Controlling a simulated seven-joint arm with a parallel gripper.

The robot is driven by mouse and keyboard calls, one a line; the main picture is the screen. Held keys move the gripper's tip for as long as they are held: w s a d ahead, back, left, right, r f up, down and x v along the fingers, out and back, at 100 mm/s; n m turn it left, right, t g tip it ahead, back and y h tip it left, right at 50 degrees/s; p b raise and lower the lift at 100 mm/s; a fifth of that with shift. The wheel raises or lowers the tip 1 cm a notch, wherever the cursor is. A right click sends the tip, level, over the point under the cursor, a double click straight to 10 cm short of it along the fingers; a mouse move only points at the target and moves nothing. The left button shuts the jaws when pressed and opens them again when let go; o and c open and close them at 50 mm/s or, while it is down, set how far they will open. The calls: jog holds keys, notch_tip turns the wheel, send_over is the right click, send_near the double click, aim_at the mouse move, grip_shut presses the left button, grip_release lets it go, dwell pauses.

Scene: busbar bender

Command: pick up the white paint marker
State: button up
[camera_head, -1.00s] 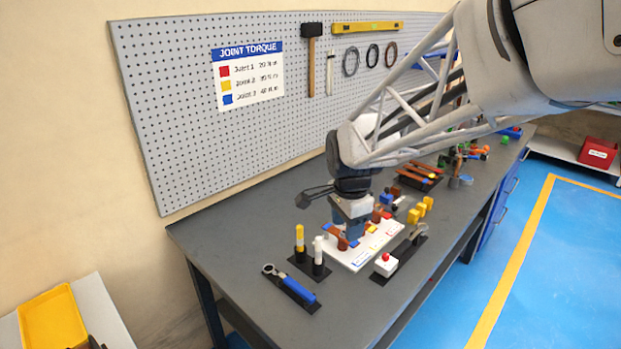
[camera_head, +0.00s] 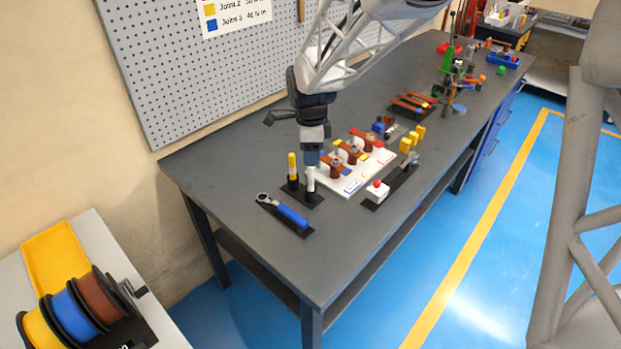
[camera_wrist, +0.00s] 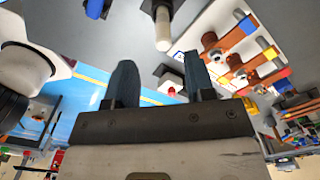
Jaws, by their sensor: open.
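The white paint marker (camera_head: 310,181) stands upright in a black holder (camera_head: 313,202) on the bench, beside a yellow marker (camera_head: 292,167). In the wrist view the white marker (camera_wrist: 163,33) shows at the top, end toward my gripper, in the gap between the fingers but beyond their tips. My gripper (camera_head: 311,158) points down just above the white marker in the head view. In the wrist view its two dark fingers (camera_wrist: 160,68) are apart with nothing between them. The marker's top is close to the fingertips in the head view; the exact gap is unclear.
A blue-handled wrench (camera_head: 289,214) lies in front of the holder. The front left bench is clear.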

aim_at(311, 173)
jog(key=shift+f, duration=1.25)
jog(key=shift+w+f, duration=0.2)
jog(key=shift+f, duration=2.4)
grip_shut()
jog(key=shift+r, duration=5.05)
